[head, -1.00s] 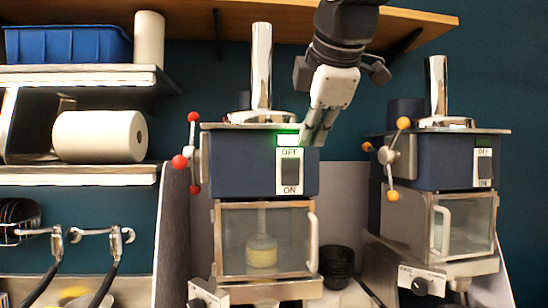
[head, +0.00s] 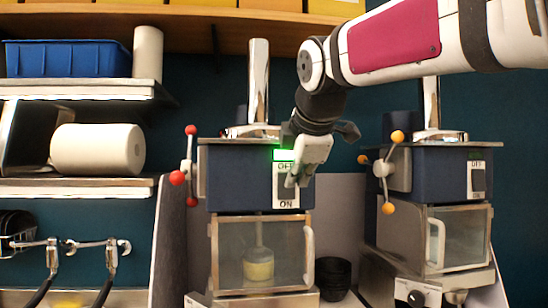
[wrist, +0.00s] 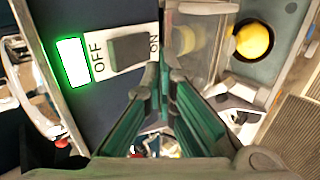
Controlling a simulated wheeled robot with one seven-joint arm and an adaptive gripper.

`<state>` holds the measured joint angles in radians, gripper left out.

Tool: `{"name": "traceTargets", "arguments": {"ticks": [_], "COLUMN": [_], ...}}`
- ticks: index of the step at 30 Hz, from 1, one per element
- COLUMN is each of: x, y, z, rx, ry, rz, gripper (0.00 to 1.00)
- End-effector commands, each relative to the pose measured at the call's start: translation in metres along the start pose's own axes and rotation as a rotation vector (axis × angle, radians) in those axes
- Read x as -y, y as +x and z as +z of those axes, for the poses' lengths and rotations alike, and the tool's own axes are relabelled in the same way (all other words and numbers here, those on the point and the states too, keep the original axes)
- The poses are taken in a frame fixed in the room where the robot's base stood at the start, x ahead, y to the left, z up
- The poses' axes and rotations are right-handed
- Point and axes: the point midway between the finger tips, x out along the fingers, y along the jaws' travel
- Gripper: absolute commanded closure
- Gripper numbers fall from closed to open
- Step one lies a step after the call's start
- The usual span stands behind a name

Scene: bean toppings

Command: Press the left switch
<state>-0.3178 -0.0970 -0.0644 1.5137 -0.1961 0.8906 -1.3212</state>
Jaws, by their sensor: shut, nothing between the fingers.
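The left switch is a dark rocker on a white OFF/ON plate (head: 286,205) on the front of the left blue machine (head: 236,182). In the head view my gripper (head: 292,183) partly covers the rocker. In the wrist view the whole rocker (wrist: 128,50) shows, between the words OFF and ON, with its OFF side near a lit green light (wrist: 73,60). My gripper (wrist: 164,76) is shut and empty, its fingertips just beside the ON end of the plate. I cannot tell whether they touch it. The green light (head: 284,155) is also lit in the head view.
A similar machine with its own switch (head: 478,179) stands at the right. A red-knobbed lever (head: 190,160) is on the left machine's side. Below the switch is a clear-fronted chamber (head: 262,255) with a yellow-filled container inside. Black bowls (head: 333,275) stand between the machines.

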Motion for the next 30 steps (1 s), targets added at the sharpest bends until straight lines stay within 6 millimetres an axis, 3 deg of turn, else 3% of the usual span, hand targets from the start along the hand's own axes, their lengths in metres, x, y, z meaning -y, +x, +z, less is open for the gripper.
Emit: {"name": "traceTargets", "arguments": {"ticks": [3, 11, 30], "x": [-0.004, -0.025, -0.036], "y": [0.020, 0.036, 0.044], "z": [0.000, 0.000, 0.000], "rx": [0.001, 0.001, 0.001], "ry": [0.000, 0.000, 0.002], "rz": [-0.003, -0.001, -0.001], "gripper": [1.00, 1.00, 1.00]}}
